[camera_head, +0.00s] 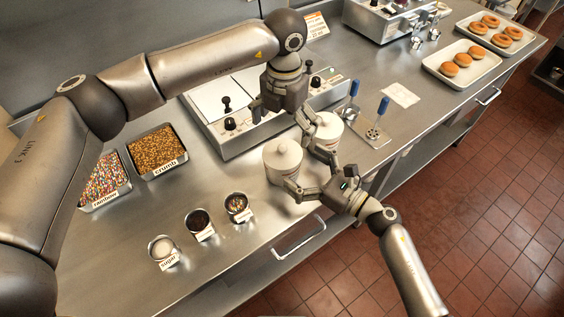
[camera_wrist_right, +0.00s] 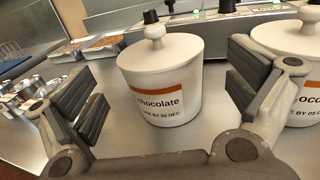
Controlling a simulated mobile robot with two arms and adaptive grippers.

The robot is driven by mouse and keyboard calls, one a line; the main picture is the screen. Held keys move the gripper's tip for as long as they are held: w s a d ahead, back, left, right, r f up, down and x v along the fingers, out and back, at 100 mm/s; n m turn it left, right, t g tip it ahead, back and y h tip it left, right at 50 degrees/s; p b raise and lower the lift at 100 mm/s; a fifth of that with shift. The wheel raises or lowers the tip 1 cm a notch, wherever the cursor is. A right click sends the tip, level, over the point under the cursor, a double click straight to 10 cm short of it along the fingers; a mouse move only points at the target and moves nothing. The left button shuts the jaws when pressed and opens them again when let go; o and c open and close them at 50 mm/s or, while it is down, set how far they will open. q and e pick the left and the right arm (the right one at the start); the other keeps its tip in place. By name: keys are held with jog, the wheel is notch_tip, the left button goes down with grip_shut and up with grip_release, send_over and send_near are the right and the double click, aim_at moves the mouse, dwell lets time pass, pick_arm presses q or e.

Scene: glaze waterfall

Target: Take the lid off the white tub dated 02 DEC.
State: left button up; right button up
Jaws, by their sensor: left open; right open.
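The white tub dated 02 DEC (camera_wrist_right: 160,85) has a "chocolate" label and a knobbed lid (camera_wrist_right: 158,48) seated on top. In the head view this tub (camera_head: 283,166) stands on the steel counter, the nearer of two white tubs. My right gripper (camera_head: 305,169) is open, its fingers to either side of the tub; in the wrist view the fingers (camera_wrist_right: 165,95) frame it with gaps. My left gripper (camera_head: 285,121) is open and points down, above and behind the tub lid. The left gripper is not seen in the wrist view.
A second white tub (camera_head: 327,131), its date partly cut off in the wrist view (camera_wrist_right: 305,75), stands close behind and right. A control machine (camera_head: 215,105) is behind. Topping cups (camera_head: 238,207) and trays (camera_head: 155,150) sit left; blue-handled tools (camera_head: 380,112) are right.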

aim_at(270, 147)
pick_arm(q)
jog(key=shift+w+a+f, duration=0.1)
jog(key=shift+w+a, duration=0.1)
jog(key=shift+a, duration=0.15)
pick_arm(e)
jog(key=x, duration=0.4)
jog(key=shift+w+a, duration=0.25)
jog(key=shift+a, duration=0.05)
pick_arm(q)
jog(key=shift+s+d, duration=0.15)
jog(key=shift+d, duration=0.15)
pick_arm(e)
jog(key=shift+w+a, duration=0.15)
jog(key=shift+a, duration=0.1)
pick_arm(q)
jog(key=shift+a, duration=0.15)
pick_arm(e)
jog(key=shift+w+a, duration=0.1)
